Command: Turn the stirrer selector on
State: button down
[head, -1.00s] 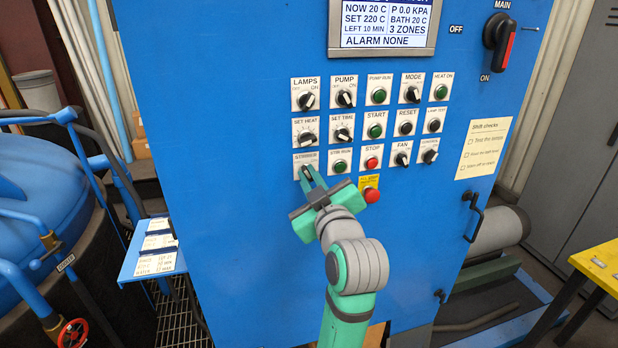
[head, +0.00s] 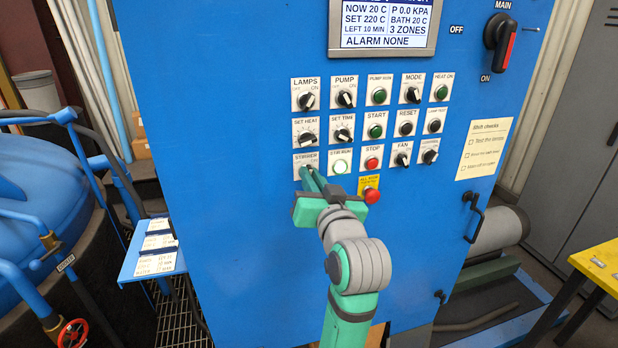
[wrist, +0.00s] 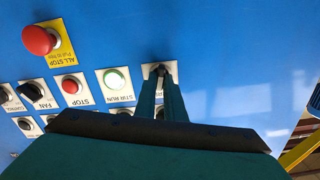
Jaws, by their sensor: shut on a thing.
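The stirrer selector is a small dark knob on a white plate (head: 298,156) at the lower left of the control rows. My gripper (head: 308,172) is shut on the knob and hides most of it in the head view. In the wrist view the fingers of my gripper (wrist: 161,75) close around the knob, with the plate (wrist: 173,68) showing around it. The STIR RUN lamp (head: 340,166) beside it glows bright, pale green, and it also shows lit in the wrist view (wrist: 114,80).
The STOP button (head: 371,163) and the red ALL STOP button (head: 372,195) lie to the right of my gripper. Several knobs and buttons sit above. A small shelf with cards (head: 152,264) juts out at the left. The blue panel below is clear.

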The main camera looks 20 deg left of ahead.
jog(key=shift+a+f+m, duration=0.1)
jog(key=shift+f+m, duration=0.05)
jog(key=shift+m, duration=1.45)
jog(key=c, duration=1.8)
grip_release()
jog(key=shift+c, duration=0.2)
jog(key=v, duration=1)
jog(key=shift+s+d, duration=0.25)
jog(key=shift+d, duration=0.1)
